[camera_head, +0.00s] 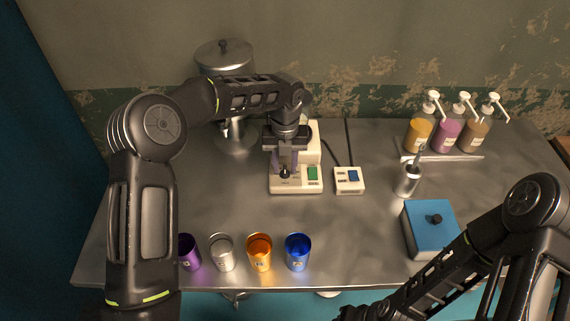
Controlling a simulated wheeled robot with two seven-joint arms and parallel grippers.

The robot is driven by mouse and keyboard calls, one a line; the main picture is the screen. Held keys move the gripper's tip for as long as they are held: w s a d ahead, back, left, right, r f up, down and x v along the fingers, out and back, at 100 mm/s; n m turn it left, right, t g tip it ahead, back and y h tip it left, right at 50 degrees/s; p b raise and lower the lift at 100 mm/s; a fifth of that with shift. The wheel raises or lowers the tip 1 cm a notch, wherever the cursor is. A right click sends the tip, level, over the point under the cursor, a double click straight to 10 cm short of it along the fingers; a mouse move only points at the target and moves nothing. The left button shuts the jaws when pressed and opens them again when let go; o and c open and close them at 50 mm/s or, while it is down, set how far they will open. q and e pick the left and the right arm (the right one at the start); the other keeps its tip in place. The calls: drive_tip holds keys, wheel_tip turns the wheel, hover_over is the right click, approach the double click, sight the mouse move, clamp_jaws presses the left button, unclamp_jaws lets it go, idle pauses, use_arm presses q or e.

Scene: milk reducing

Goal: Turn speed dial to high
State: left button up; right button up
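The cream-coloured machine (311,185) stands at the middle of the metal table. Its front base carries a small dark dial (285,174) on the left and a green switch (312,173) on the right. My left gripper (285,168) reaches in from the upper left and points down over the dial. Its fingers are at or just above the dial; whether they touch it I cannot tell. The finger gap is too small to make out. The arm and gripper hide much of the machine's upper part. My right arm is at the lower right; its gripper (365,313) is cut by the bottom edge.
A small box with a blue switch (349,180) sits right of the machine. Purple, silver, orange and blue cups (298,252) line the front edge. A blue-lidded box (432,228), a metal holder (407,181) and pump bottles (448,135) stand right. A metal tank (225,60) is behind.

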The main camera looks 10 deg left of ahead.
sight(285, 169)
use_arm(q)
drive_tip(key=shift+r+b, duration=0.75)
drive_tip(key=shift+r, duration=3.15)
drive_tip(key=shift+f, duration=0.1)
